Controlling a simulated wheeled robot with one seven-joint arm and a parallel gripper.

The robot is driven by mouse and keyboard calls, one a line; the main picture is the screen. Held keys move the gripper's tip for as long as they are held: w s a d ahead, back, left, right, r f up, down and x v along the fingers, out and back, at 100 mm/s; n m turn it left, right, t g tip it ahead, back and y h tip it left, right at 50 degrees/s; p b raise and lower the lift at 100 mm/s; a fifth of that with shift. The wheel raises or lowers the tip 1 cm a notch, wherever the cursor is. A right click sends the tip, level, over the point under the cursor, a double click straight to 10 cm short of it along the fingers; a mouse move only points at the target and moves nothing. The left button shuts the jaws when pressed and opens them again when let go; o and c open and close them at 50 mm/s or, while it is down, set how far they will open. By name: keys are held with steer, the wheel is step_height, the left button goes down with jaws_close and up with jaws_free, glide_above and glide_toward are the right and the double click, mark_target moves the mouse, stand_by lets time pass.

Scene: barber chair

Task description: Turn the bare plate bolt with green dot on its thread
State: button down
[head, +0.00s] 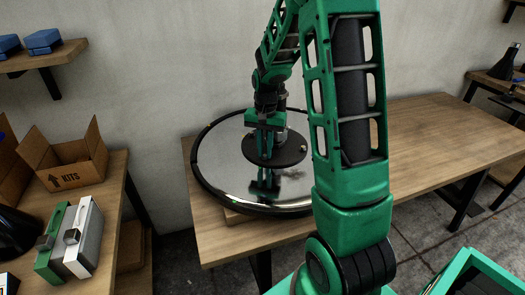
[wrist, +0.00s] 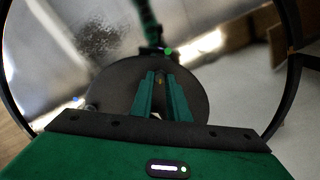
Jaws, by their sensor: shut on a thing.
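The dark round plate (head: 290,157) lies in the middle of a mirror-bright disc (head: 225,170) with a black rim. My gripper (head: 264,150) points down at the plate from above. In the wrist view my gripper (wrist: 160,76) has its fingertips close together over the plate (wrist: 110,92). A small brassy bolt (wrist: 160,79) shows between them, mostly hidden by the fingers, which are shut on it. I cannot see a green dot on its thread. A bright green spot (wrist: 168,51) shows beyond the fingertips, at the plate's far edge, beside a dark shape.
The disc rests on a wooden table (head: 420,125), whose right part is clear. A left bench carries an open carton (head: 75,177) and green and white cases (head: 82,245). A shelf (head: 45,57) with blue items hangs above. A green-edged bin (head: 475,275) stands lower right.

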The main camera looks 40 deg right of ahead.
steer(key=shift+w+a, duration=0.15)
steer(key=shift+a, duration=0.15)
stand_by(0.5)
steer(key=c, duration=1.7)
jaws_free()
steer(key=shift+d, duration=0.1)
steer(key=shift+r, duration=0.1)
step_height(320, 180, up, 11)
steer(key=shift+f, duration=0.2)
